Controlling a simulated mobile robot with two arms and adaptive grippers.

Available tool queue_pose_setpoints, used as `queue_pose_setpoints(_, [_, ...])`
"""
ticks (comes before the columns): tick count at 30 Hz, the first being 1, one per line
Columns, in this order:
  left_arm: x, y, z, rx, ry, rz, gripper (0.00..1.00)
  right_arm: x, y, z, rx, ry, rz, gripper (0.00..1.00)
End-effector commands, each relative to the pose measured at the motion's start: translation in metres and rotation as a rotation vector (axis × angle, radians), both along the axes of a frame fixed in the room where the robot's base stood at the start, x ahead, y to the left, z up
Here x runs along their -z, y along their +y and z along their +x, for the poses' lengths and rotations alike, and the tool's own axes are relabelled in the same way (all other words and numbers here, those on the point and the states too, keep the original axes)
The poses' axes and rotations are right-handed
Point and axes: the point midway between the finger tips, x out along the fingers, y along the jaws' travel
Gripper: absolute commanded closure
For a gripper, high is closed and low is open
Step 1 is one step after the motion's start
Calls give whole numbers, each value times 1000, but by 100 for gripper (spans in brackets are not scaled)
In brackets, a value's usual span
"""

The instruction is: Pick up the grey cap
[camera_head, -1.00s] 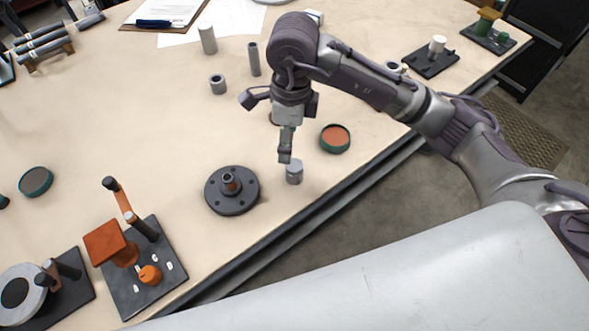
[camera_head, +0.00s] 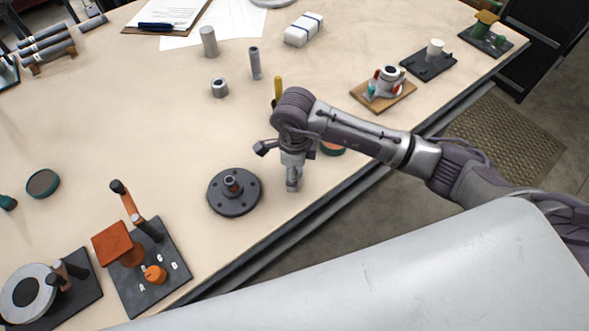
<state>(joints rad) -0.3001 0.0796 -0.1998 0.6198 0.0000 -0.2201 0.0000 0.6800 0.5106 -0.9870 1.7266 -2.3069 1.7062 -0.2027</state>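My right gripper (camera_head: 293,181) comes in from the right and points down at the near part of the table. A small grey cylinder that fits the grey cap (camera_head: 292,187) is at its fingertips, mostly hidden by them. I cannot tell whether the fingers are closed on it or only around it, nor whether it is off the table. A dark round flange (camera_head: 221,200) with an upright hub stands just left of the gripper. My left gripper is not in view.
A green-rimmed round dish (camera_head: 331,149) is partly hidden behind my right arm. Grey cylinders (camera_head: 208,41) and a grey ring (camera_head: 219,87) stand farther back. An orange-and-black fixture (camera_head: 145,262) is at the near left. The table's front edge is close to the gripper.

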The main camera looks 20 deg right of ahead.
Motion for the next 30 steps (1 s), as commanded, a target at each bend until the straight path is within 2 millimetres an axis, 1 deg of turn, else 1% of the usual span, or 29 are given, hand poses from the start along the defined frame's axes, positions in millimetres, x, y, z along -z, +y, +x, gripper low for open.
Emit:
queue_pose_setpoints(3, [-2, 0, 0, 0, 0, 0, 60, 9, 0, 0, 1, 0, 0, 24])
queue_pose_setpoints(10, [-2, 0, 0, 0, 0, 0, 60, 11, 0, 0, 0, -1, 0, 24])
queue_pose_setpoints(20, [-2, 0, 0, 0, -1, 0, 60, 11, 0, 0, 0, -1, 0, 79])
queue_pose_setpoints(21, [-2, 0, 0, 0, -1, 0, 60, 11, 0, 0, 0, -1, 0, 86])
queue_pose_setpoints(24, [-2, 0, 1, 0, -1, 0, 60, 11, 0, 0, 0, -1, 0, 100])
queue_pose_setpoints(30, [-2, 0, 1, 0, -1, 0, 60, 10, 0, 1, 0, -3, 1, 100])
